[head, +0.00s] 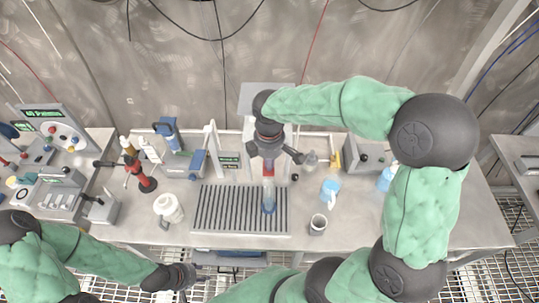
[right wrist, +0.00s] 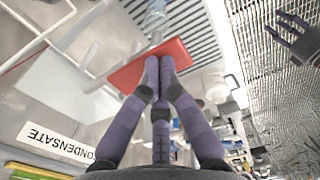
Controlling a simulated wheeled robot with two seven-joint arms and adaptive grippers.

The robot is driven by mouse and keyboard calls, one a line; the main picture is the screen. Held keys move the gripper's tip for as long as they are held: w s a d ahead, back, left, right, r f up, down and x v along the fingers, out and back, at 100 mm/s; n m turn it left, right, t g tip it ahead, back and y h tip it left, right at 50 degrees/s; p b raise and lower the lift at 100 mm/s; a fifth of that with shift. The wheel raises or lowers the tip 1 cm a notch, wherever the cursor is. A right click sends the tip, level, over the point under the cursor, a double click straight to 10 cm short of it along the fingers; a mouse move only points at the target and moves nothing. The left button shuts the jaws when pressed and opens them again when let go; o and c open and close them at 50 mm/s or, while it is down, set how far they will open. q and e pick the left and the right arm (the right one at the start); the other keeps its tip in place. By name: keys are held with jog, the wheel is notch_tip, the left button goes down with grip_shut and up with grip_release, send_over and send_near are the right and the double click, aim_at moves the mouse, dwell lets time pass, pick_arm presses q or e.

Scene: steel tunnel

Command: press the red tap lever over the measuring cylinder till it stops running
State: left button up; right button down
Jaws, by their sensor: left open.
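The red tap lever (right wrist: 140,68) lies under the fingertips of my right gripper (right wrist: 158,72) in the right wrist view. The fingers are drawn together with nothing seen between them, and the tips overlap the lever; I cannot tell how hard they touch. In the head view my right gripper (head: 268,158) hides most of the lever (head: 268,170). The clear measuring cylinder (head: 268,197) stands on the drip grate below, with bluish colour inside; its top also shows in the right wrist view (right wrist: 155,18). I cannot tell whether liquid runs. My left gripper (head: 183,276) is open and empty, before the bench.
The slotted drip grate (head: 225,208) fills the bench middle. A white jug (head: 168,208) stands left of it; a grey cup (head: 318,224) and a blue-white bottle (head: 329,190) stand right. A label reading CONDENSATE (right wrist: 65,143) is on the dispenser.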

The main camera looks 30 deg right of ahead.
jog(key=shift+r, duration=0.1)
jog(key=shift+r+p, duration=0.7)
jog(key=shift+r, duration=0.1)
jog(key=shift+r+p, duration=0.25)
jog(key=shift+p, duration=0.05)
jog(key=r+p, duration=0.2)
jog(key=r, duration=0.1)
jog(key=w+r+p, duration=0.1)
jog(key=shift+d+r, duration=0.2)
jog(key=shift+d, duration=0.1)
notch_tip(320, 180, up, 9)
jog(key=w, duration=0.1)
jog(key=shift+w+d+f, duration=0.2)
jog(key=shift+w+d, duration=0.05)
jog(key=shift+d, duration=0.2)
dwell(0.9)
